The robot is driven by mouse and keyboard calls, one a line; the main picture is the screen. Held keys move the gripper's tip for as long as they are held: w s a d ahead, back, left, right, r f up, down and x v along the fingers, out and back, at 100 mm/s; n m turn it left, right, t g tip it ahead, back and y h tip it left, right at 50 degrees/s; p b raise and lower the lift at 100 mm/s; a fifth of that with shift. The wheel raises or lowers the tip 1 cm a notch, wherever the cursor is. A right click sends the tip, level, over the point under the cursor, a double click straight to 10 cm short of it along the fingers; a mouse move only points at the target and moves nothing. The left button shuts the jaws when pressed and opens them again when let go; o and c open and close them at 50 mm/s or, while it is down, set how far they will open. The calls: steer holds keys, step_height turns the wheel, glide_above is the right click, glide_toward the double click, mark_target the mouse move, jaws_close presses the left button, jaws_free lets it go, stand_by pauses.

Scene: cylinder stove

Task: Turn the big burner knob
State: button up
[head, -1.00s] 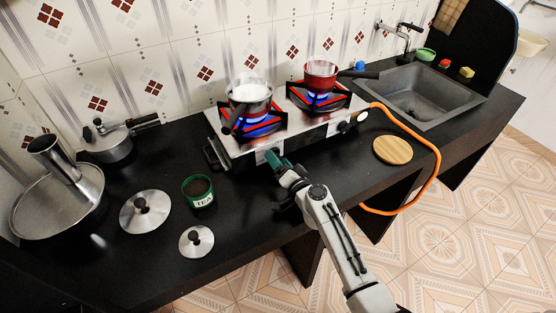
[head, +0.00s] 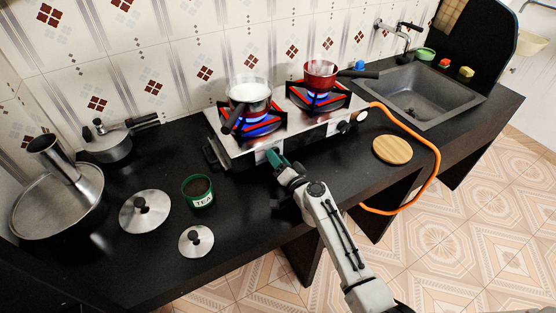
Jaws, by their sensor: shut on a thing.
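The two-burner stove (head: 310,134) stands on the black counter, with blue flames lit on both burners. My gripper (head: 274,157), with teal fingers, is at the stove's front panel below the left burner (head: 262,125). It is shut on what seems to be the big burner knob. The fingers hide that knob, so its angle cannot be seen. Another black knob (head: 343,127) shows at the right end of the front panel, apart from my gripper.
A steel pot (head: 250,95) and a red pot (head: 320,72) sit on the burners. An orange hose (head: 438,165) loops over the counter edge at right. A green tea tin (head: 198,190), lids and a wooden board (head: 392,150) lie nearby.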

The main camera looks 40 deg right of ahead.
steer(key=shift+m, duration=0.4)
steer(key=m, duration=0.3)
steer(key=shift+a+m, duration=0.1)
steer(key=shift+m, duration=0.2)
steer(key=shift+r+m, duration=0.1)
steer(key=shift+m, duration=1.7)
steer(key=o, duration=1.1)
steer(key=shift+c, duration=0.2)
steer(key=b+v, duration=0.1)
steer(key=v, duration=0.9)
steer(key=shift+s, duration=0.4)
